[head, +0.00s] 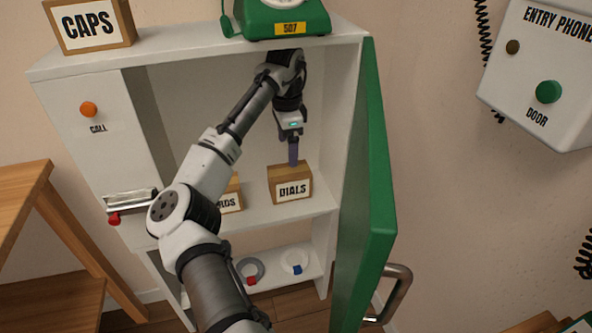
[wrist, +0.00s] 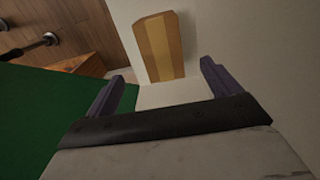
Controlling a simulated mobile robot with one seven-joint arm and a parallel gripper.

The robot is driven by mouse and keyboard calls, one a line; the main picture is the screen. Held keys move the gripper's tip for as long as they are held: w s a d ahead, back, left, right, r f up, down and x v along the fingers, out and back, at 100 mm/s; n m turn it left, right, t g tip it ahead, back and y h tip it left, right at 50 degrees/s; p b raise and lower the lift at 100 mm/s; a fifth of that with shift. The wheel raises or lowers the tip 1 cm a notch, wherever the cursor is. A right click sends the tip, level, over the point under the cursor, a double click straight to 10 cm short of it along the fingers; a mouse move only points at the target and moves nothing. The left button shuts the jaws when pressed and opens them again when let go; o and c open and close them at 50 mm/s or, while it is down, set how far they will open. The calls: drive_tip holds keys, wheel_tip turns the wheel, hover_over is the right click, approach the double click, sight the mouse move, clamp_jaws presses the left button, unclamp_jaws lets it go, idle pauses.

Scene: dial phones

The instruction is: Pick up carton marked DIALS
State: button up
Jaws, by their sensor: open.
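The carton marked DIALS (head: 291,189) stands upright on the middle shelf of the open cabinet, near its right wall. Its label faces out. In the wrist view, a brown carton top with a yellow strip (wrist: 160,47) shows ahead of the jaws, between the line of the two fingertips. My gripper (head: 293,162) points down just above the DIALS carton. Its two dark fingers are apart and empty, as the wrist view also shows (wrist: 163,76). I cannot tell whether a fingertip touches the carton.
The green cabinet door (head: 372,180) stands open close on the right, with a metal handle (head: 393,293). A carton ending in "RDS" (head: 231,199) is partly hidden behind my arm. A CAPS carton (head: 88,25) and green phone (head: 283,18) stand on top. Rings (head: 293,262) lie below.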

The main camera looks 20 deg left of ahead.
sight(289, 170)
drive_tip(key=shift+w+f, duration=0.15)
drive_tip(key=shift+f, duration=0.25)
wheel_tip(289, 170, down, 5)
drive_tip(key=shift+f+b, duration=0.1)
drive_tip(key=shift+b, duration=0.3)
drive_tip(key=shift+d+f+b, duration=0.15)
drive_tip(key=shift+f+b, duration=0.25)
drive_tip(key=shift+f, duration=2.55)
drive_tip(key=shift+r, duration=0.1)
drive_tip(key=c, duration=1.3)
